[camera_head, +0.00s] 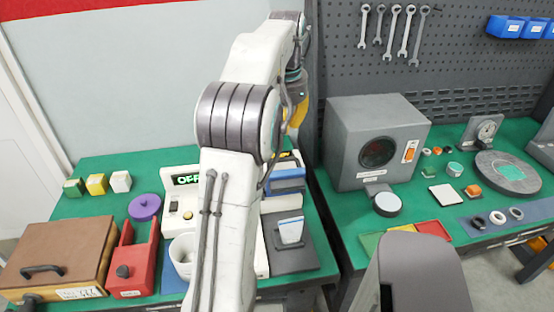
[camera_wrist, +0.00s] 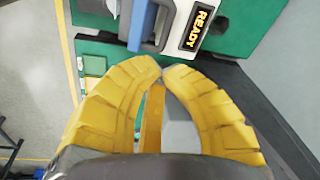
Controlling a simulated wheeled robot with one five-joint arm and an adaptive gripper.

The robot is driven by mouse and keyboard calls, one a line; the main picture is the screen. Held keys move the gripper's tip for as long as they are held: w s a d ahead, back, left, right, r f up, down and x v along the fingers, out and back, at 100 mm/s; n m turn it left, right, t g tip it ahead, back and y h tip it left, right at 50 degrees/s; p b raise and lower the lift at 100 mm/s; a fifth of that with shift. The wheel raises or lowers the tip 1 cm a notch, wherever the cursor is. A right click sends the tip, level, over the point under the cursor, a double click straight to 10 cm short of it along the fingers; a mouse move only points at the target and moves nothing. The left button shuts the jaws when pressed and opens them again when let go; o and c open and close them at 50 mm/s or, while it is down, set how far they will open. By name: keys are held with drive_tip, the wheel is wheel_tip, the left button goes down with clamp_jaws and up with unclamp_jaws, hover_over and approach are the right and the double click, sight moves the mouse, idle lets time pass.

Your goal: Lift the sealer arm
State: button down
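The sealer, a pale device with a READY display (camera_wrist: 198,27), is at the top of the wrist view. A blue bar (camera_wrist: 140,24), which looks like the sealer arm, lies beside the display. In the head view a blue bar (camera_head: 285,186) shows just right of my arm, partly hidden by it. My gripper (camera_wrist: 163,71) has yellow fingers whose tips meet just below the blue part in the wrist picture. It looks empty, and I cannot tell whether it touches the bar. In the head view its yellow fingers (camera_head: 299,112) show only partly behind my arm, above the bench.
A white device with an OFF display (camera_head: 187,180) and a white cup (camera_head: 183,256) stand left of my arm. A dark stand with a pouch (camera_head: 291,231) is to the right. A grey box (camera_head: 377,140) stands on the right bench. Green bench top shows between items.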

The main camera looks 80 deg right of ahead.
sight(279, 162)
drive_tip(key=a+f+m+p, duration=0.1)
drive_tip(key=f+m, duration=0.2)
drive_tip(key=m, duration=0.5)
drive_tip(key=a+f+m+y+p, duration=0.1)
drive_tip(key=f+m, duration=0.3)
drive_tip(key=m, duration=0.4)
drive_tip(key=a+f+m+y+p, duration=0.1)
drive_tip(key=a+f+m+p, duration=0.1)
drive_tip(key=m, duration=0.5)
drive_tip(key=shift+w+a+f+m+p, duration=0.1)
drive_tip(key=shift+a+f+m+p, duration=0.25)
drive_tip(key=shift+f, duration=0.3)
drive_tip(key=shift+w+d+p, duration=0.15)
drive_tip(key=shift+d+p, duration=0.25)
drive_tip(key=shift+d, duration=0.05)
drive_tip(key=shift+w+d+f+p, duration=0.25)
drive_tip(key=shift+d+p, duration=0.4)
drive_tip(key=shift+p, duration=0.35)
drive_tip(key=shift+w+d+f, duration=0.2)
drive_tip(key=shift+d, duration=0.2)
drive_tip(key=shift+w+d+f, duration=0.15)
drive_tip(key=shift+d, duration=0.25)
